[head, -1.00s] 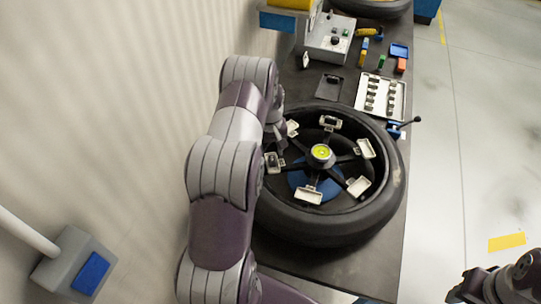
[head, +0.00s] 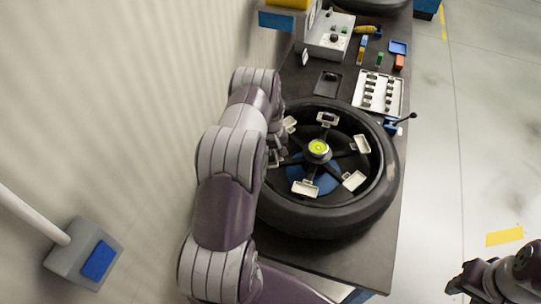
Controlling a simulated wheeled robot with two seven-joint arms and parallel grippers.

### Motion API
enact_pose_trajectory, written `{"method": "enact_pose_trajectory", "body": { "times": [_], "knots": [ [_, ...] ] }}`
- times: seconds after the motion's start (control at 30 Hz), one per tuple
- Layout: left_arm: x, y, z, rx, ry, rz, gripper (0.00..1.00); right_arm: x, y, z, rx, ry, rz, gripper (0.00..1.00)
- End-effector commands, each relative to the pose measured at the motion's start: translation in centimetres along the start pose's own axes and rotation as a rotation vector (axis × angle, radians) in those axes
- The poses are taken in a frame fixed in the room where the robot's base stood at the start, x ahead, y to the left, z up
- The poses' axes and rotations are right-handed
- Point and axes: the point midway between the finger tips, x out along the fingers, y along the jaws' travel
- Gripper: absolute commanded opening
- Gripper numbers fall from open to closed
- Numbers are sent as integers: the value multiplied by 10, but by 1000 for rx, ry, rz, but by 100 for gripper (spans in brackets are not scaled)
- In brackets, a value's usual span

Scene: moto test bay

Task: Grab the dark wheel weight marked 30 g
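A wheel with a black tyre (head: 330,218) lies flat on the dark bench, with several small pale trays around its hub. A white tray (head: 398,110) behind it holds several small dark weights (head: 366,93). Another small dark piece (head: 330,76) sits on a dark plate behind the wheel. No 30 g marking is readable, so I cannot tell which weight bears it. My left gripper (head: 277,152) is at the wheel's left edge, mostly hidden by my arm; its fingers are unclear. My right gripper (head: 455,283) is at the lower right, off the bench, its opening unclear.
A grey control box (head: 328,36) stands at the back of the bench. Small coloured blocks, a blue tray (head: 399,48) and a blue clamp with a dark handle (head: 396,125) are along the right.

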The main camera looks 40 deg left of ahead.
Motion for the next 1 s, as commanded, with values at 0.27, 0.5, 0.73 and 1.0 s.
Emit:
{"method": "enact_pose_trajectory", "body": {
  "times": [0.27, 0.5, 0.73, 1.0],
  "knots": [
    [0, 0, 0, 0, -1, 0, 54, 0, 0, 0, 0, 0, 0, 43],
    [-21, 0, -1, 0, 4, 1, 54, 16, 0, 2, 0, 0, 0, 43],
    [-77, 0, 5, 1, 5, 2, 54, 45, 0, 6, 0, 0, 0, 43],
    [-121, 0, 6, 0, 1, 0, 49, 56, 0, 6, 0, 0, 0, 43]
  ]
}}
